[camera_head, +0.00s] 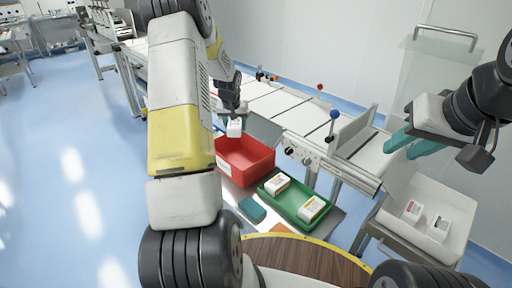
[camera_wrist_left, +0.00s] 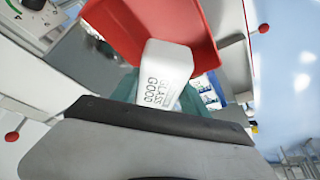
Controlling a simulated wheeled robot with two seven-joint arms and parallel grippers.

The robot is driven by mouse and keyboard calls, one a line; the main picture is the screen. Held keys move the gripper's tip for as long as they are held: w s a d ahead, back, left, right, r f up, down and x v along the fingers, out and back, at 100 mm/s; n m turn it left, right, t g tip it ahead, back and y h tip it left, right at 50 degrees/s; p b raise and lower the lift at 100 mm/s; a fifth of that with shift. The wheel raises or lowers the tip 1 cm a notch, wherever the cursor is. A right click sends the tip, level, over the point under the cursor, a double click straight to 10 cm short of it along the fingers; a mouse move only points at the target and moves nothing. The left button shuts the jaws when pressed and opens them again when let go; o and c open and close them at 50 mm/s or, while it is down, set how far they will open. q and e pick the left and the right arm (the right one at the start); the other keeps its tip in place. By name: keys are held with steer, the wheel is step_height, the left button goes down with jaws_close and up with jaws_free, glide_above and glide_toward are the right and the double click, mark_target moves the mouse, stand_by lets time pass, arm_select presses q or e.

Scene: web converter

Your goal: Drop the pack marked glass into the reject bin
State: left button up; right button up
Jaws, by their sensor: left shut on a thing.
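My left gripper (camera_head: 234,116) is shut on a white pack (camera_head: 235,128). In the left wrist view the pack (camera_wrist_left: 166,72) sits between the teal fingers, with printing that seems to read "GLASS" and "GOOD". The red bin (camera_head: 232,167) is below the pack in the head view, and the pack is held above its far side. The red bin also shows behind the pack in the left wrist view (camera_wrist_left: 125,25). My right gripper (camera_head: 412,146) has teal fingers spread apart, with nothing between them, above the white tray at the right.
A green tray (camera_head: 284,204) holds two white packs right of the red bin. A white tray (camera_head: 402,228) at the right holds two more. The conveyor (camera_head: 285,108) runs behind, with knobs and posts.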

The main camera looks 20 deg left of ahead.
mark_target(234, 125)
arm_select(q)
steer(key=shift+f, duration=2.15)
steer(key=o, duration=1.6)
steer(key=v, duration=0.7)
steer(key=shift+s+r, duration=0.2)
steer(key=shift+r, duration=0.15)
